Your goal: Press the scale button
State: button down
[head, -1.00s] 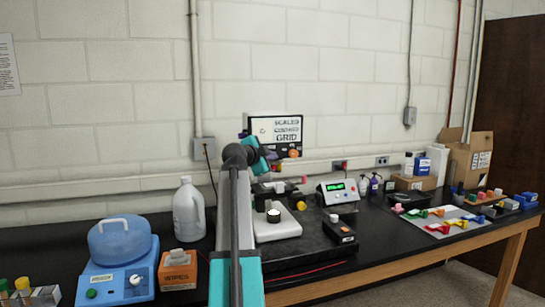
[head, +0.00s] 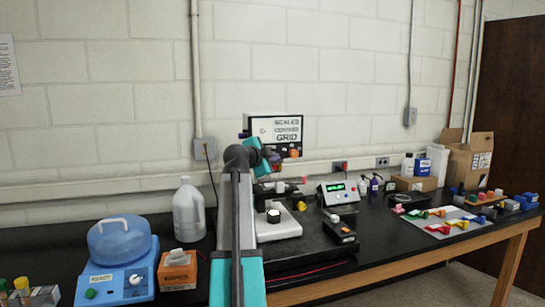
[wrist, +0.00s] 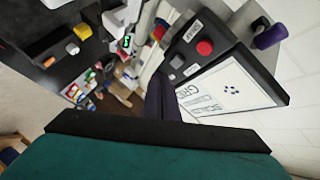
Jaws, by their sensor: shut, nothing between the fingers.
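A box with a white screen (head: 285,130) printed "SCALED", "GRID" and a middle word I cannot read surely stands at the back. The wrist view shows its screen (wrist: 235,85) tilted, with a dark button strip beside it. In the head view an orange-red button (head: 294,153) shows under the screen. My gripper (wrist: 162,97) is shut and empty, its dark fingers close to the strip's grey-button end. I cannot tell whether they touch it.
A white instrument with a round knob (head: 273,216) stands below my arm. A device with a green display (head: 338,192) is to its right. A white jug (head: 189,210) and orange wipes box (head: 177,270) stand left. Coloured blocks lie on a grey board (head: 470,229) at right.

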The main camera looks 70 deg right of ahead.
jog(key=shift+s+a, duration=1.2)
jog(key=shift+a, duration=0.2)
